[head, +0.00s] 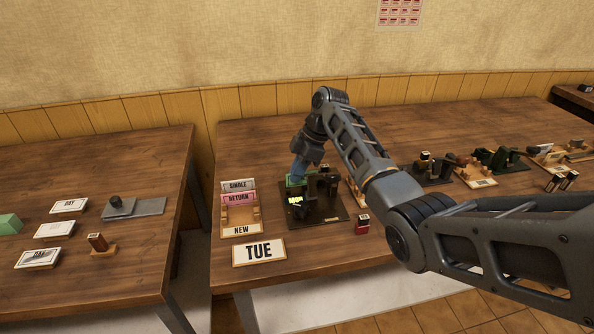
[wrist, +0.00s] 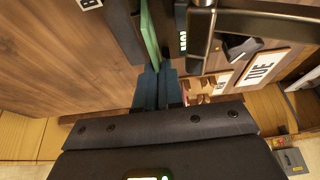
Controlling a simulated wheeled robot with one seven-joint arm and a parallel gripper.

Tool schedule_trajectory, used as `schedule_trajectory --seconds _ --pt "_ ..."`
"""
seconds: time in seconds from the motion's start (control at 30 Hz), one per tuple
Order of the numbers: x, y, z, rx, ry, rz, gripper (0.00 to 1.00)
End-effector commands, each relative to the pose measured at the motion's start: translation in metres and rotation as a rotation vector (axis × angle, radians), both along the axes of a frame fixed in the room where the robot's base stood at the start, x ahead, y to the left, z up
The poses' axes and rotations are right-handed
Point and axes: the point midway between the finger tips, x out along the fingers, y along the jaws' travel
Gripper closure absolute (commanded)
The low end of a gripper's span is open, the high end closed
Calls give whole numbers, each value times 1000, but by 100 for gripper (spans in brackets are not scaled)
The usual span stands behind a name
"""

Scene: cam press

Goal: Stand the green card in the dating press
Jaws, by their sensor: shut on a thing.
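The dating press (head: 330,208) is a black base with dark upright blocks on the middle table, with a small lit yellow-green display (head: 295,201) on its left front. My gripper (head: 299,172) is over the left part of the press, its blue fingers pointing down. The green card (head: 293,182) shows just below the fingers, at the press. In the wrist view the green card (wrist: 149,36) stands edge-on between the blue fingertips (wrist: 158,84), beside dark press parts and the lit display. My gripper is shut on it. I cannot tell whether the card's lower edge rests in the press.
Left of the press is a wooden rack (head: 241,215) marked NEW with grey SINGLE and pink RETURN cards. A small red-and-black block (head: 362,224) lies right of the press. More presses (head: 430,168) stand farther right.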

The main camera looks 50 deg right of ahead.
Motion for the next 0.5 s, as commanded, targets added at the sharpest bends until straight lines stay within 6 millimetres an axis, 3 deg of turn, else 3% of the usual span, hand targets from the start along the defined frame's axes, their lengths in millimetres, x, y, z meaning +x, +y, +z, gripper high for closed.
schedule_trajectory --seconds 0.1,0.13,0.4,0.5 --pt "0 0 0 0 0 0 100" --pt "0 0 0 0 0 0 91" --pt "0 0 0 1 1 0 66" --pt "0 0 0 1 1 0 64"
